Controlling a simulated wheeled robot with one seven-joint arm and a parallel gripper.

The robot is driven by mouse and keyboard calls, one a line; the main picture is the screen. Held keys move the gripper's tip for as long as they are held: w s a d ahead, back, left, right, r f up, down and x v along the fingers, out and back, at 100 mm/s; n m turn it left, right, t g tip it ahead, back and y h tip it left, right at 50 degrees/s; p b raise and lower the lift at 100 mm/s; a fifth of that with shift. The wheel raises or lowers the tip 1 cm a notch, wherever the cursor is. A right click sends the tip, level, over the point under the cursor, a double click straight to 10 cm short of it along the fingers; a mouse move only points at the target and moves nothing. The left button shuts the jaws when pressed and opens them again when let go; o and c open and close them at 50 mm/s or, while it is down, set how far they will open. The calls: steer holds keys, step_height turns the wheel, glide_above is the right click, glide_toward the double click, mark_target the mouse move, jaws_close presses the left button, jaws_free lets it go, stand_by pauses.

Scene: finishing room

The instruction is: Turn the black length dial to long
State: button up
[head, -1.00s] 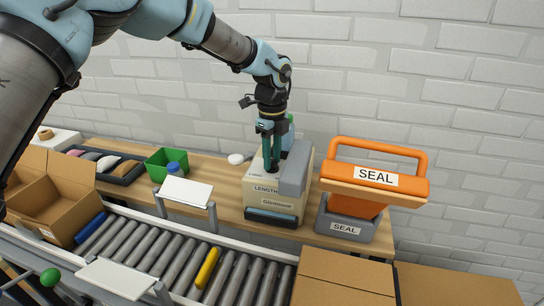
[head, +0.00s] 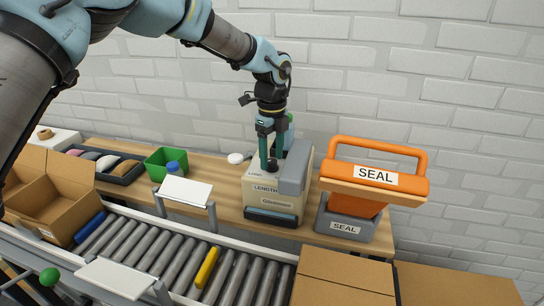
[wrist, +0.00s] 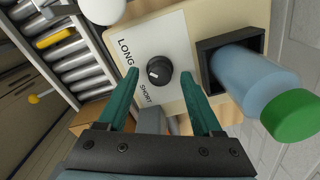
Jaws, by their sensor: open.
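The black length dial (wrist: 158,71) is a round knob on a white plate, between the printed words LONG and SHORT in the wrist view. It has a small light mark; I cannot tell for sure which word it points at. In the head view the dial (head: 272,165) shows dark on top of the beige labelled machine (head: 257,208). My gripper (wrist: 158,74) is open, with its two green fingers on either side of the dial and gaps to both. In the head view my gripper (head: 271,160) is over the machine's top.
A blue bottle with a green cap (wrist: 255,90) sits in a black holder beside the dial. An orange sealer (head: 375,180) stands right of the machine. A green bin (head: 160,163) and a white round object (head: 235,158) are to the left. A roller conveyor (head: 170,262) runs in front.

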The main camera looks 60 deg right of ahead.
mark_target(271, 160)
step_height(271, 160, up, 10)
steer(key=b, duration=0.3)
steer(key=shift+r, duration=0.2)
steer(key=shift+w, duration=0.1)
steer(key=w+a+n, duration=0.1)
steer(key=w+a, duration=0.1)
steer(key=w+a+n, duration=0.1)
steer(key=w, duration=0.2)
steer(key=w+a+f+n, duration=0.1)
steer(key=w+a+n, duration=0.1)
steer(key=w, duration=0.1)
steer(key=shift+w+a, duration=0.1)
steer(key=shift+a, duration=0.25)
steer(key=w+a+f+n, duration=0.2)
steer(key=w+a+n, duration=0.55)
steer(key=a, duration=0.55)
steer(key=w+a+f+n, duration=0.1)
steer(key=w+a+n, duration=0.65)
steer(key=a, duration=0.55)
steer(key=s+a+f+n, duration=0.2)
steer(key=a+n, duration=0.6)
steer(key=a, duration=0.6)
steer(key=s+a+f+n+t, duration=0.1)
steer(key=s+a+f+n, duration=0.1)
steer(key=a+n, duration=0.7)
steer(key=a, duration=0.5)
steer(key=shift+s+t, duration=0.15)
steer(key=shift+t, duration=0.15)
